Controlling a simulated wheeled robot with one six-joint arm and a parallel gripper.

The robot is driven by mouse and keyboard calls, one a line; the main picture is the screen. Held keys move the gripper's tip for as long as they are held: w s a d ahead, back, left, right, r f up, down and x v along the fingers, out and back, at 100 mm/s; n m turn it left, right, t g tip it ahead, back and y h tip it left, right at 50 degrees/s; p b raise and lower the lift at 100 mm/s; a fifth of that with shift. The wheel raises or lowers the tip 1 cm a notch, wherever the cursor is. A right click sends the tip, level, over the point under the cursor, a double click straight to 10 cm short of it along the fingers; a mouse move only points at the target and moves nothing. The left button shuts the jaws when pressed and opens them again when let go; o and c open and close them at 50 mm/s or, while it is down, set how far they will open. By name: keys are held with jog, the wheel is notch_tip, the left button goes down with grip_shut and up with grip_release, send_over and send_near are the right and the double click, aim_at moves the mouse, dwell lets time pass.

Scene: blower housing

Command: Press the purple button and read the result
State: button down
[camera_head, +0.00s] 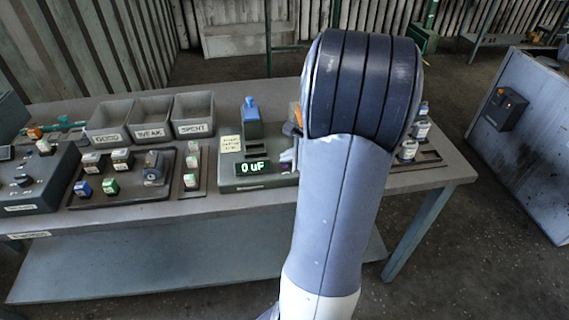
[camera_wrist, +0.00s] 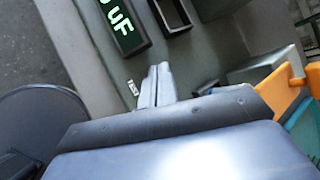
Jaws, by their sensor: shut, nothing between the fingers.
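The grey tester (camera_head: 228,183) stands on the bench, left of my arm in the head view. Its green display (camera_head: 253,168) reads 0 uF; the display also shows at the top of the wrist view (camera_wrist: 122,25). A small dark purple patch, which looks like the purple button (camera_head: 285,168), shows beside the display, partly covered by my gripper. My gripper (camera_wrist: 158,70) is shut and empty, its fingertips over the tester's face near a small white label (camera_wrist: 132,88). In the wrist view the button is hidden, and I cannot tell whether the fingertips touch it.
A blue-topped part (camera_head: 250,110) stands up at the tester's back, beside a yellow note (camera_head: 231,144). Three bins marked GOOD (camera_head: 108,137), WEAK (camera_head: 150,132) and SPENT (camera_head: 193,128) stand left. A dark tray (camera_head: 125,197) holds several small parts. My arm hides the bench's middle right.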

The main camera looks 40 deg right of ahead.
jog(key=shift+f, duration=0.3)
jog(key=shift+r, duration=0.1)
dwell(0.4)
jog(key=shift+r+p, duration=0.45)
jog(key=shift+r, duration=0.3)
notch_tip(320, 180, up, 5)
jog(key=p, duration=0.4)
jog(key=shift+a, duration=0.1)
dwell(0.4)
